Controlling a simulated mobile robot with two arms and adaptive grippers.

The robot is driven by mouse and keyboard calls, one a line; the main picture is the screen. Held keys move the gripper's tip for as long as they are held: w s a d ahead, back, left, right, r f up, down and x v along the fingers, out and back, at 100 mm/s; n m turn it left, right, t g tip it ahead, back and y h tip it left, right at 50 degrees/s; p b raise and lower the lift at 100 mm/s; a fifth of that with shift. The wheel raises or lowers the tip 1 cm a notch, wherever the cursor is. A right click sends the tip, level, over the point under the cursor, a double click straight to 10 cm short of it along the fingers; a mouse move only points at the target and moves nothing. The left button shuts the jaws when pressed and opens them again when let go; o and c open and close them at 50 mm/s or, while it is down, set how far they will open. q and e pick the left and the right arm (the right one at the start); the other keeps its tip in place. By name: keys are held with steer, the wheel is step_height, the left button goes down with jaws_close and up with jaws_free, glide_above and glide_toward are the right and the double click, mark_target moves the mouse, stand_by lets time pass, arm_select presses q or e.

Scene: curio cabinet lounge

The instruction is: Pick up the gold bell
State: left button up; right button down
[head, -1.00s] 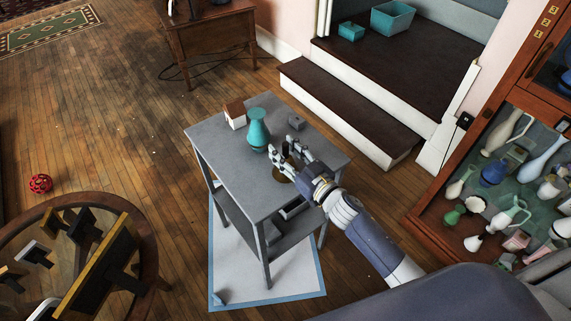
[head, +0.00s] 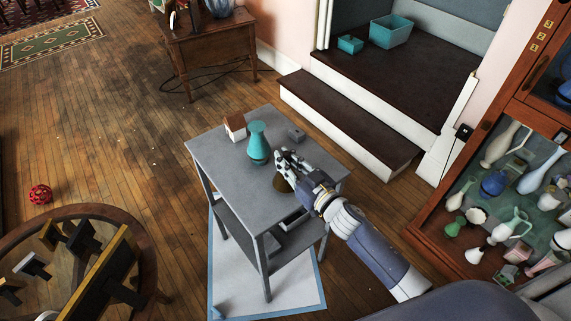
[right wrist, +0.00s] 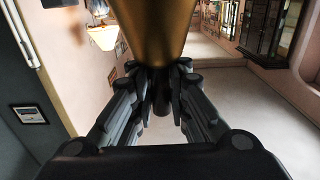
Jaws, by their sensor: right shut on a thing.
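The gold bell shows large at the top of the right wrist view (right wrist: 153,30), its wide part away from my palm. In the head view only a dark gold part of the bell (head: 281,184) shows, beside the fingers over the grey table. My right gripper (head: 283,163) is shut on the bell; in the right wrist view the fingers (right wrist: 160,88) close around its narrow end. Whether the bell touches the tabletop is hard to tell. My left gripper is not in view.
On the grey table (head: 215,147) stand a teal vase (head: 258,143) close to the gripper, a small model house (head: 235,126) and a small grey box (head: 296,134). A glass cabinet of vases (head: 435,225) stands at right. A round table (head: 145,225) is at lower left.

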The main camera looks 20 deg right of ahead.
step_height(320, 180, up, 2)
steer(key=r+b+v, duration=0.1)
steer(key=v, duration=1.5)
steer(key=shift+a+r, duration=0.2)
steer(key=shift+r, duration=0.1)
steer(key=shift+s, duration=0.1)
